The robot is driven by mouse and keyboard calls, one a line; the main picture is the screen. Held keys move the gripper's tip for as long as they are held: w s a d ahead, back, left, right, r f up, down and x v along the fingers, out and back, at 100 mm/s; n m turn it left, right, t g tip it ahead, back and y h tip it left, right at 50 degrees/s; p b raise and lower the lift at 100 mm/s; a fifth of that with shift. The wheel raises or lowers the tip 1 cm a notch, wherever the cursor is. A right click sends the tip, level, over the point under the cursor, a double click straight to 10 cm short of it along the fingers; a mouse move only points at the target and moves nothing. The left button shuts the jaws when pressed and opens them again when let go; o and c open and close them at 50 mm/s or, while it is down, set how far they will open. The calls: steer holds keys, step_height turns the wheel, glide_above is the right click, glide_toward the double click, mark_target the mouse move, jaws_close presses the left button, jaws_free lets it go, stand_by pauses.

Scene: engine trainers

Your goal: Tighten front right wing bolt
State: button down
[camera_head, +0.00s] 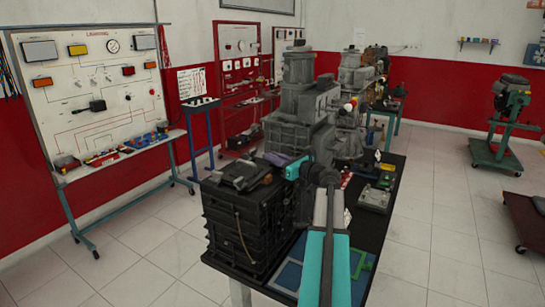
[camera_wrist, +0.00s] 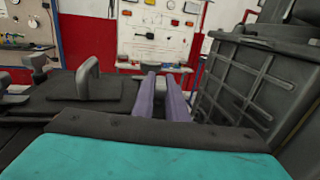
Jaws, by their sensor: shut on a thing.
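My gripper (camera_head: 278,159) reaches in from the right over the top of a black ribbed housing (camera_head: 236,222) in the head view. In the wrist view its two purple fingers (camera_wrist: 162,84) point away from the camera, close together. A small grey piece (camera_wrist: 152,69), likely the wing bolt, shows at their tips; most of it is hidden. The fingers are shut on it. A grey upright loop-shaped piece (camera_wrist: 89,78) stands on the dark cover to the left, apart from the fingers. I cannot tell whether the bolt is tight.
Tall grey engine parts (camera_head: 300,100) stand close behind my gripper. A dark ribbed block (camera_wrist: 245,85) rises to its right in the wrist view. A blue tray (camera_head: 290,276) lies on the black table (camera_head: 378,222). Open floor lies to the right.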

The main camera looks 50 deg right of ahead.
steer(key=shift+m+h+p, duration=0.35)
steer(key=shift+m+h, duration=0.65)
steer(key=shift+h, duration=0.6)
steer(key=c, duration=1.8)
jaws_free()
steer(key=shift+o, duration=0.2)
steer(key=shift+s, duration=0.15)
steer(key=s+a+b, duration=0.2)
steer(key=s+b, duration=0.1)
steer(key=s, duration=1)
steer(key=shift+s, duration=0.2)
